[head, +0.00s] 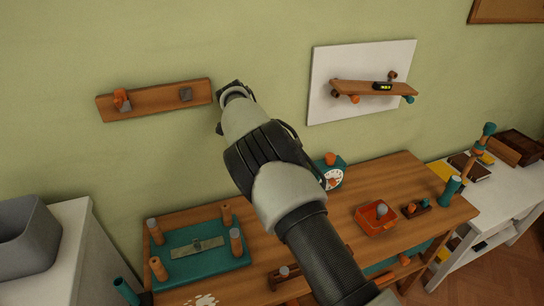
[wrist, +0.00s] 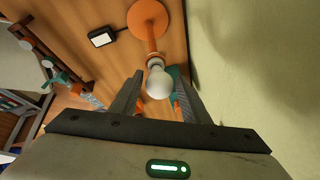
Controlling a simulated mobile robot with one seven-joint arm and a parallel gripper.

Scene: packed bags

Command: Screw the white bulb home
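In the wrist view the white bulb (wrist: 158,84) sits at the end of an orange lamp post (wrist: 151,38) that rises from a round orange base (wrist: 147,14). Its round end faces the camera. A pale collar shows at its neck, but I cannot tell how deep it sits in the socket. My gripper (wrist: 159,72) is open, with one finger on either side of the bulb and a visible gap to each. In the head view my arm hides the lamp and bulb, and the fingertips do not show clearly.
A small black box with a white face (wrist: 102,37) is beside the lamp base. The green wall (wrist: 240,70) is close on the right. On the wooden table (head: 290,222) are a teal tray (head: 178,269), a teal clock (head: 341,174) and a red box (head: 367,222).

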